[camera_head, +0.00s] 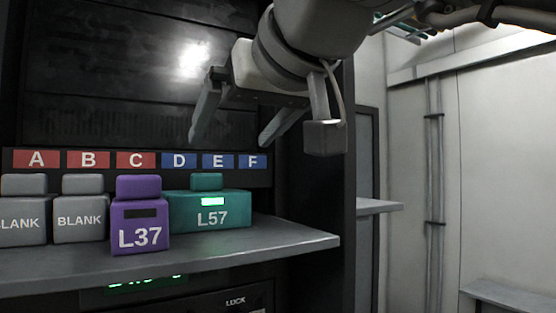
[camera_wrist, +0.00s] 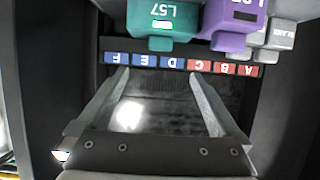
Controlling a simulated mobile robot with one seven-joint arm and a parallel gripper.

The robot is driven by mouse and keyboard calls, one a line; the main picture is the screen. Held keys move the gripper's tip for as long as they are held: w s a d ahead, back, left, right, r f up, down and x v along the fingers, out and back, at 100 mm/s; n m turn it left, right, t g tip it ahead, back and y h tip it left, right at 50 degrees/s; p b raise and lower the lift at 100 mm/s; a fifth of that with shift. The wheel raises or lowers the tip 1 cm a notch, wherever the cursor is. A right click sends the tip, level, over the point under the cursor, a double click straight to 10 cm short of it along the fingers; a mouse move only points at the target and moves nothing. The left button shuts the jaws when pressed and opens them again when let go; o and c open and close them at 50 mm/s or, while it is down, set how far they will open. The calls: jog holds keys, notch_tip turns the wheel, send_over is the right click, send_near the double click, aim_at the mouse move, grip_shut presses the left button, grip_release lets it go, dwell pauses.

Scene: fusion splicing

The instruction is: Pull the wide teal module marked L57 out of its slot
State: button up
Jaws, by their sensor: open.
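The wide teal module marked L57 (camera_head: 212,217) sits on the grey shelf under blue labels D and E, with a small handle block on top and a lit green window. In the wrist view the teal module (camera_wrist: 162,20) shows upside down at the top. My gripper (camera_head: 230,140) is open and empty, above the label strip and the teal module, not touching it. In the wrist view my two fingers (camera_wrist: 158,73) are spread, pointing toward the labels.
The purple module L37 (camera_head: 139,227) stands left of the teal one and protrudes further forward. Two grey BLANK modules (camera_head: 80,219) are further left. The shelf (camera_head: 290,243) is bare right of the teal module. A dark cabinet side wall (camera_head: 325,190) stands to the right.

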aim_at(207, 175)
jog(key=p+x, duration=0.2)
jog(key=x, duration=1.2)
jog(key=shift+w+a+f, duration=0.2)
jog(key=shift+w, duration=0.1)
grip_shut()
